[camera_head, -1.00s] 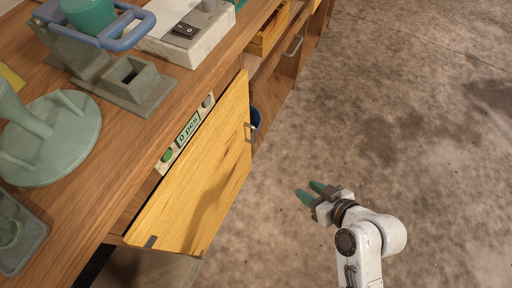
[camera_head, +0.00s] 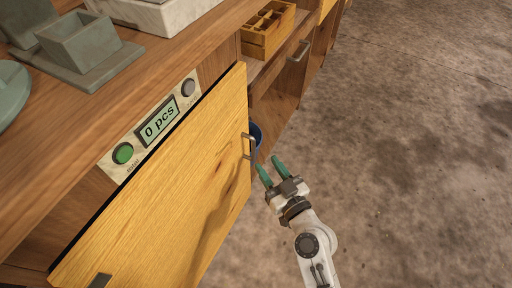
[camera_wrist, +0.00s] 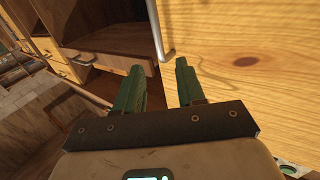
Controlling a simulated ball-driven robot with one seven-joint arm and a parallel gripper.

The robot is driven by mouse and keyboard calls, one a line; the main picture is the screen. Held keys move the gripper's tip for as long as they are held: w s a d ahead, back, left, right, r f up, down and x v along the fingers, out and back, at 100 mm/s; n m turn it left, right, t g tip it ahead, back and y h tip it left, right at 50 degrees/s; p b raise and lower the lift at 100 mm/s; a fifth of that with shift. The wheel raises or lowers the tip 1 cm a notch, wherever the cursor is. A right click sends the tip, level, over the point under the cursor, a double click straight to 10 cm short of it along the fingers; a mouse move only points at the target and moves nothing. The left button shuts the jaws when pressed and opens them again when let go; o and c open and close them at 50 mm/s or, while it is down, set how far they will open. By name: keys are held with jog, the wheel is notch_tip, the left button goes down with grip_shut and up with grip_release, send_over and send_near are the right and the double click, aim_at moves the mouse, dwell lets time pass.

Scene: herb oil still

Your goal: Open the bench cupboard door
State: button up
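The bench cupboard door (camera_head: 190,185) is a yellow wooden panel on the bench front. A dark gap runs along its top edge; I cannot tell how far it stands open. Its grey bar handle (camera_head: 249,147) is near the right edge. My gripper (camera_head: 269,164) has two green fingers, apart and empty, just right of and slightly below the handle in the head view. In the wrist view the handle (camera_wrist: 162,35) lies ahead of the open fingers (camera_wrist: 159,68), its lower end lined up between them. I see no contact. The door (camera_wrist: 250,60) fills the right there.
A panel reading "0 pcs" (camera_head: 160,122) with a green button (camera_head: 123,153) sits above the door. A blue round object (camera_head: 256,133) shows behind the handle. A wooden compartment box (camera_head: 267,30) is farther along the bench. The floor (camera_head: 410,160) to the right is clear.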

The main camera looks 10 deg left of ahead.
aim_at(254, 146)
jog(key=x, duration=0.7)
jog(key=shift+w+a, duration=0.2)
grip_shut()
dwell(0.5)
